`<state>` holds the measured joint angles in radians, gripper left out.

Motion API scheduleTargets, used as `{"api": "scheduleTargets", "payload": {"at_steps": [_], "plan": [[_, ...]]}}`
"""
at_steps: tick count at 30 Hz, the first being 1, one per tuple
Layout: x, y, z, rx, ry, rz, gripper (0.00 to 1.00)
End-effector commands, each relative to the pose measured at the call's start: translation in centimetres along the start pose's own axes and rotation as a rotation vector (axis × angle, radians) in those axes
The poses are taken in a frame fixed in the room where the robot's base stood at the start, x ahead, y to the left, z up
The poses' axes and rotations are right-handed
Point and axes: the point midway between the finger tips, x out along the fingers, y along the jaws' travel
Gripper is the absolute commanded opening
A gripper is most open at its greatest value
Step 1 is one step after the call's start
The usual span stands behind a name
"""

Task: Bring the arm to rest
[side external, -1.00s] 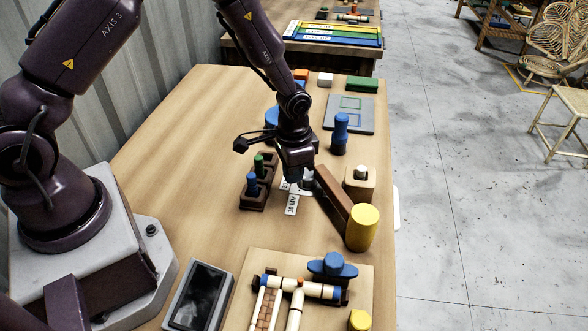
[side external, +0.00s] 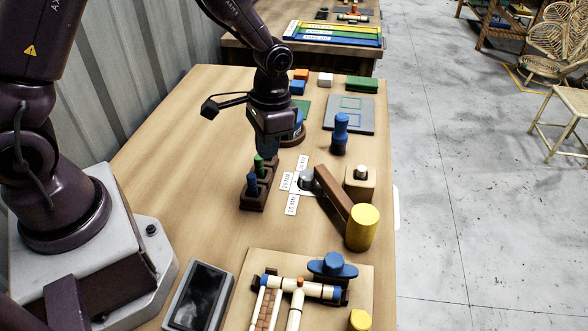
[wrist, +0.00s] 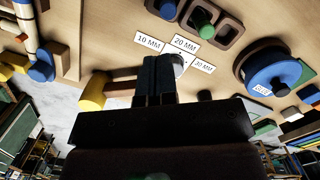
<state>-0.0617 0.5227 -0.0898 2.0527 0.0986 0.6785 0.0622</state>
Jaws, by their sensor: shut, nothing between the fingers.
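My gripper (side external: 271,150) is shut and empty. In the side external view it points down above the wooden table (side external: 185,165), just behind the dark brown rack (side external: 254,200) with its green and blue pegs. In the wrist view the closed fingers (wrist: 158,78) sit side by side with nothing between them. The gripper partly hides a round blue item on a dark base, which shows as a blue spool (wrist: 272,72) in the wrist view.
Right of the gripper are white size labels (side external: 302,163), a brown lever (side external: 335,197) with a yellow knob (side external: 362,228), and a blue-topped post (side external: 340,133). Left of the rack the table is clear.

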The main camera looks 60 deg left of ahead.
Motion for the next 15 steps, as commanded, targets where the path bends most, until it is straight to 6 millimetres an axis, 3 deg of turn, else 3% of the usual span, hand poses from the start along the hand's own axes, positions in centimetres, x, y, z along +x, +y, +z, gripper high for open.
{"api": "scheduleTargets", "payload": {"at_steps": [1,6,15], "plan": [[-2.1,0.0,0.9,-0.017,0.021,-0.008,0.00],[-7.8,0.2,4.6,-0.073,0.089,-0.024,0.00],[-15.2,1.2,11.7,-0.148,0.292,-0.028,0.00]]}}
